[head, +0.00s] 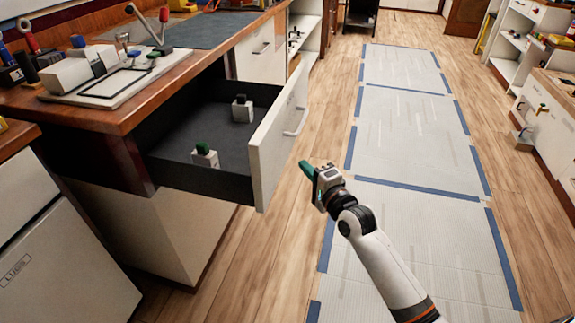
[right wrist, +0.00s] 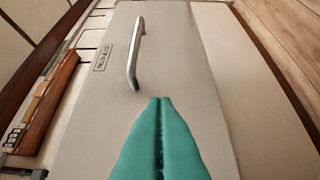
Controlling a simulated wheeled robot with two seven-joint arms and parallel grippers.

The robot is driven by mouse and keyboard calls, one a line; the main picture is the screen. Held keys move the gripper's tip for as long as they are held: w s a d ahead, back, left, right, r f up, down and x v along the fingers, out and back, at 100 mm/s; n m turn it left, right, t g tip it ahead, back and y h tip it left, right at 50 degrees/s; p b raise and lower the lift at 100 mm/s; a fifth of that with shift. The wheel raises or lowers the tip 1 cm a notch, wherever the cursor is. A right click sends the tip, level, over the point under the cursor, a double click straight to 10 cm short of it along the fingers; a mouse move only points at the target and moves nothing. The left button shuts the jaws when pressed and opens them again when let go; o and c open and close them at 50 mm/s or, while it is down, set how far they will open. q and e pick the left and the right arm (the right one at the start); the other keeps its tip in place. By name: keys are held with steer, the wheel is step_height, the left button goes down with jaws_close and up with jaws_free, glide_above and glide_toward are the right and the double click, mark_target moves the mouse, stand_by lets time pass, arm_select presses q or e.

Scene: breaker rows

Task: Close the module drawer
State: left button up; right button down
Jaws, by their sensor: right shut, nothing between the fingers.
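The module drawer (head: 205,142) is pulled well out from under the wooden counter on the left in the head view. It has a white front (head: 275,140) with a metal bar handle (head: 297,121). Two small white modules lie inside, one with a green top (head: 204,156) and one with a black top (head: 242,109). My right gripper (head: 308,170) is to the right of the drawer front, apart from it. In the right wrist view its green fingers (right wrist: 158,135) are shut and empty, pointing at the drawer front (right wrist: 190,75) below the handle (right wrist: 136,55). My left gripper is not in view.
The wooden counter (head: 180,88) above the drawer carries a white panel board (head: 105,88) and tools. Pale floor mats with blue edges (head: 410,190) run down the aisle. More cabinets (head: 545,115) stand on the right. The floor between them is mostly clear.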

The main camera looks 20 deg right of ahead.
mark_target(280, 153)
arm_select(q)
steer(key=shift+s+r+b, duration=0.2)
steer(key=shift+b, duration=0.2)
arm_select(e)
steer(key=shift+w+a, duration=1.8)
steer(key=shift+w, duration=0.3)
